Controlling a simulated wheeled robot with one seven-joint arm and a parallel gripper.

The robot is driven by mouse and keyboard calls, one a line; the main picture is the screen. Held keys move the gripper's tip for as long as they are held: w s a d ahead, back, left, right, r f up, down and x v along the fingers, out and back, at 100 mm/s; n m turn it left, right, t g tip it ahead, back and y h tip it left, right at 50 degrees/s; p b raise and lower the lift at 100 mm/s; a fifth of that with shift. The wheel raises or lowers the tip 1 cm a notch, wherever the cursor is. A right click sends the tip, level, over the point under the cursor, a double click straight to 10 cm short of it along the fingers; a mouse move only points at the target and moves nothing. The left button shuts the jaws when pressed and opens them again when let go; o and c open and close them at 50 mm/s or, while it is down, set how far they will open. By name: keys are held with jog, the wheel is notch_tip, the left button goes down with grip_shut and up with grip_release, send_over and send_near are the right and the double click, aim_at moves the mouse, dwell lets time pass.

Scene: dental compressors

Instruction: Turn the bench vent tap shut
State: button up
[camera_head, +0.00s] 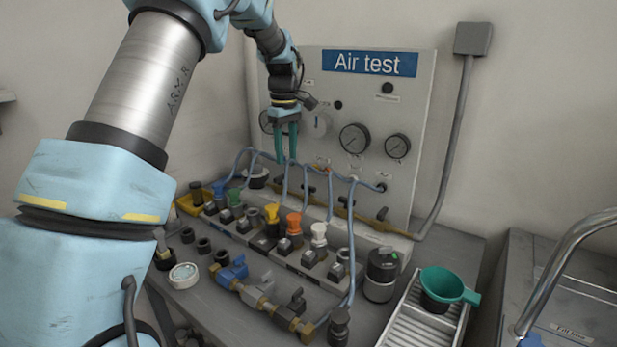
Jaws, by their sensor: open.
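My gripper (286,158) hangs in front of the air test panel (420,120), its two teal fingers pointing down. The fingers look slightly apart with nothing between them. Which tap is the bench vent tap cannot be told, as no label for it is readable. A brass pipe line along the bench front carries a blue-handled tap (232,272) and a dark-handled tap (296,302). Both are well below my gripper and apart from it. Another brass line with small dark taps (342,203) runs along the foot of the panel, below and right of my gripper.
Blue hoses (351,245) loop from the panel to a row of coloured fittings (293,224). Gauges (354,138) sit on the panel. A dark canister (381,272) and a green funnel (442,285) on a ribbed tray (405,325) stand at right. Loose black rings (204,246) lie at left.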

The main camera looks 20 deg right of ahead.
jog(key=r, duration=0.1)
send_over(308, 186)
jog(key=n, duration=0.1)
notch_tip(308, 186, down, 11)
jog(key=p, duration=0.3)
jog(key=shift+d+r, duration=0.1)
jog(key=shift+r, duration=0.05)
jog(key=shift+c, duration=0.3)
grip_shut()
